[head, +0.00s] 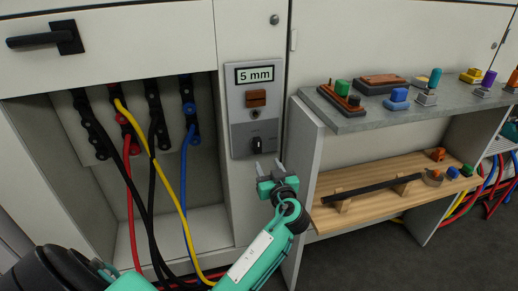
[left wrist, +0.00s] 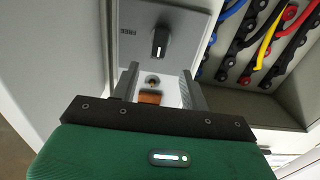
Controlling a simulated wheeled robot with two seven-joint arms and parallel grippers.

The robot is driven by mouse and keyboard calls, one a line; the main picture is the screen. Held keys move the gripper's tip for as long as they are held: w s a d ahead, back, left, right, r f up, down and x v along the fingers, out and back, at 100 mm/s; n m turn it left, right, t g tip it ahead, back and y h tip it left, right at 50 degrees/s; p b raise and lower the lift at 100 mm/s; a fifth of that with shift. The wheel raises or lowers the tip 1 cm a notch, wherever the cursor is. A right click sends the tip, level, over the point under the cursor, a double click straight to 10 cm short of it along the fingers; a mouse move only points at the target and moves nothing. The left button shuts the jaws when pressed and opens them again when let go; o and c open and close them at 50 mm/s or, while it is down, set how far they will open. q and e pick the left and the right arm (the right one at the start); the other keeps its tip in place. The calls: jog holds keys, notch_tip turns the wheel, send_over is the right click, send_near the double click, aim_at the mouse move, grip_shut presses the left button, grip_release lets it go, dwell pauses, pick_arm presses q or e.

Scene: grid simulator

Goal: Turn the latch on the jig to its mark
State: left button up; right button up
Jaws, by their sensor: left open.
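The jig (head: 240,103) is a grey upright panel on the cabinet front with a "5 mm" label, a brown block and a small round fitting. Its latch (head: 257,145) is a black knob on the darker lower plate; it also shows in the left wrist view (left wrist: 160,42), with a white line at one end. Small lettering beside it is too blurred to read surely. My left gripper (head: 269,168) is open and empty, just below and right of the latch, apart from it. In the left wrist view its fingers (left wrist: 160,88) frame the brown block (left wrist: 150,97). My right gripper is not in view.
Left of the jig, an open bay holds black, red, yellow and blue cables (head: 150,150). To the right, a grey shelf (head: 350,124) bears several small coloured parts. Below it a wooden board (head: 340,222) holds a dark rod (head: 372,188) on supports.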

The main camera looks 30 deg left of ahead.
aim_at(259, 147)
pick_arm(q)
jog(key=p+x, duration=0.1)
jog(key=x, duration=0.9)
jog(key=shift+w+a, duration=0.25)
jog(key=shift+w, duration=0.05)
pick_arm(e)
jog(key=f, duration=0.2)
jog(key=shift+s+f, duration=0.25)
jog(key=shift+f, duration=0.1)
pick_arm(q)
jog(key=c, duration=1)
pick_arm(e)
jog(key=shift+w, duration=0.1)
